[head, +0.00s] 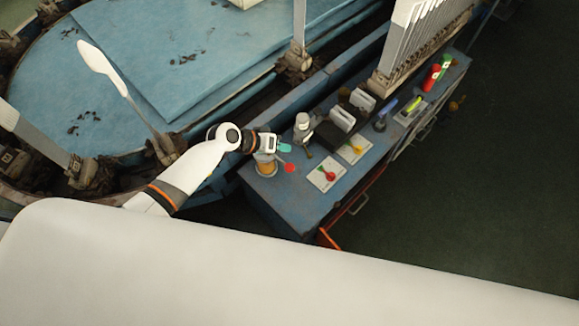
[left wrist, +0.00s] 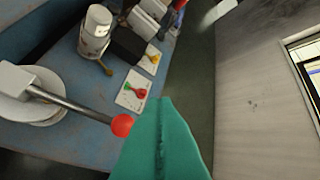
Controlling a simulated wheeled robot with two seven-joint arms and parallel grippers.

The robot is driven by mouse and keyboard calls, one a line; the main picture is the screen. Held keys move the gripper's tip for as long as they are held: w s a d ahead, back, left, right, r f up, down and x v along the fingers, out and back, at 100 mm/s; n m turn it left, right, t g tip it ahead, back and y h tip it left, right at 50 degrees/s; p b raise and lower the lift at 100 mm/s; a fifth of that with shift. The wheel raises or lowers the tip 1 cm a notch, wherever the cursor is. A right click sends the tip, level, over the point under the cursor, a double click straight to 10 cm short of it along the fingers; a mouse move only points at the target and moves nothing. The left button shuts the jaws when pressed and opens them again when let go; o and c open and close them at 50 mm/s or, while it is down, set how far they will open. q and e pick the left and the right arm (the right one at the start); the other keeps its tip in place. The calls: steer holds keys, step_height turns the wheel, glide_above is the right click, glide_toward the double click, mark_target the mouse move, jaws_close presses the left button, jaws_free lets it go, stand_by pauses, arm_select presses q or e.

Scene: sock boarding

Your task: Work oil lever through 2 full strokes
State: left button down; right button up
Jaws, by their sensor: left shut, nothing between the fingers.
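The oil lever is a metal rod with a red ball knob (head: 290,168) on a round pot (head: 266,168) at the near end of the blue bench. In the left wrist view the red knob (left wrist: 122,125) is at the end of the rod (left wrist: 70,104), which runs from a pale round lid (left wrist: 25,108) at the left. My left gripper (head: 285,148) has teal fingers, shut and empty, just beyond the knob in the head view. In the left wrist view the fingers (left wrist: 162,140) are right beside the knob; I cannot tell whether they touch it. My right gripper is not in view.
A white bottle (head: 302,122), a dark box (head: 330,134) and cards with red-green (head: 325,177) and yellow (head: 355,149) items stand along the blue bench (head: 300,200). The blue machine table (head: 180,70) fills the left.

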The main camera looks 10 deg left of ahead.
mark_target(286, 168)
arm_select(q)
steer(key=f+b, duration=0.1)
steer(key=f, duration=0.1)
steer(key=f+b, duration=0.3)
steer(key=f, duration=0.1)
steer(key=shift+s+d+f+b, duration=0.25)
steer(key=shift+d+f+b, duration=0.05)
steer(key=shift+f, duration=0.1)
stand_by(1.6)
steer(key=shift+f+b, duration=0.3)
steer(key=shift+b, duration=0.05)
steer(key=shift+s+d+f+b, duration=0.1)
steer(key=shift+d+f+b, duration=0.05)
steer(key=shift+f+b, duration=0.95)
steer(key=shift+s+d+f+b, duration=0.1)
steer(key=shift+d+f+b, duration=0.05)
steer(key=shift+f+b, duration=0.9)
stand_by(1.9)
stand_by(0.6)
